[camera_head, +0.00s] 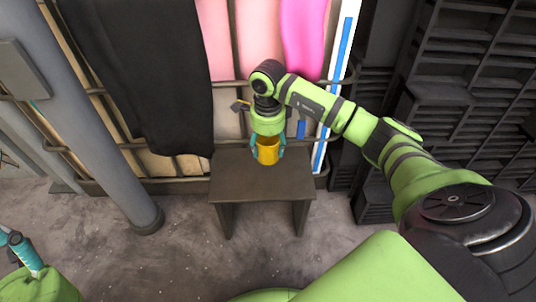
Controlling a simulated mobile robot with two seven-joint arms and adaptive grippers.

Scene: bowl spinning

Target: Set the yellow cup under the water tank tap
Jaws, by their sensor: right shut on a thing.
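The yellow cup (267,151) is upright, at the back part of the small dark table (236,184). I cannot tell whether its base touches the tabletop. My right gripper (268,153) points down at the cup with a teal finger on each side, shut on it. A small yellowish, tap-like part (240,106) shows just left of my right wrist, above the table; the arm hides what is beside it. I cannot make out the water tank clearly. Part of my left arm shows at the lower left, with teal finger parts (22,250) at the picture's edge.
A dark cloth (150,75) and pink cloths (300,35) hang on the rack behind the table. A grey pole (90,110) stands at the left. Black stacked crates (470,70) fill the right. The front tabletop is bare.

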